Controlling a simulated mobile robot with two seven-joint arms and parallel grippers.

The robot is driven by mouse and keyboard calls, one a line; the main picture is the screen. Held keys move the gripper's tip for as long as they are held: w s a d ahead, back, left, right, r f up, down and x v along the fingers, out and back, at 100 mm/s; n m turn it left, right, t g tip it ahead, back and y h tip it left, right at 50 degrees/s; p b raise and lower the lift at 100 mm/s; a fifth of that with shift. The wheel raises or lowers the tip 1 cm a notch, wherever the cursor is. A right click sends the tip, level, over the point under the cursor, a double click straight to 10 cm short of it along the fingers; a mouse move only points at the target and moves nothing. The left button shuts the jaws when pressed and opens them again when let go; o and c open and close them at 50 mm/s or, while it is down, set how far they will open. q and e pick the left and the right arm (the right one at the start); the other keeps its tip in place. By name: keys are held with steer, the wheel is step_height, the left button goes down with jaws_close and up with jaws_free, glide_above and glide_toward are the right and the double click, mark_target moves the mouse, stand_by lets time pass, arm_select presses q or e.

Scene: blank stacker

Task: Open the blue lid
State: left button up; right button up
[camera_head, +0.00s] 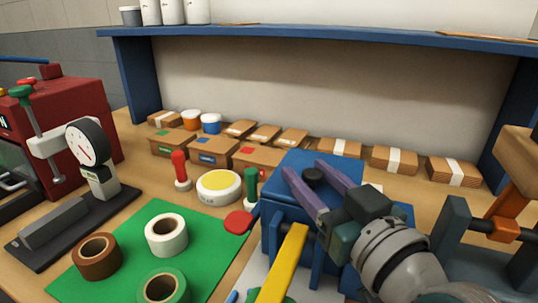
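The blue lid (305,162) is the top of a blue box-like device (285,235) in the middle of the view. It looks closed and carries a round black knob (313,176). My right gripper (303,168) reaches over the lid from the lower right. Its two purple fingers are apart, one on each side of the knob. I cannot tell whether either finger touches the knob. My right gripper and wrist hide part of the lid's right side. My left gripper is not in view.
A yellow bar (281,268) rises in front of the device. A green mat (205,225) with tape rolls lies at left. A black-based gauge stand (70,230) is further left. Small boxes (215,150) line the back, under a blue shelf (330,36). An orange-and-dark frame (502,230) stands right.

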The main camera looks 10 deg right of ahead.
jaws_close()
stand_by(1.1)
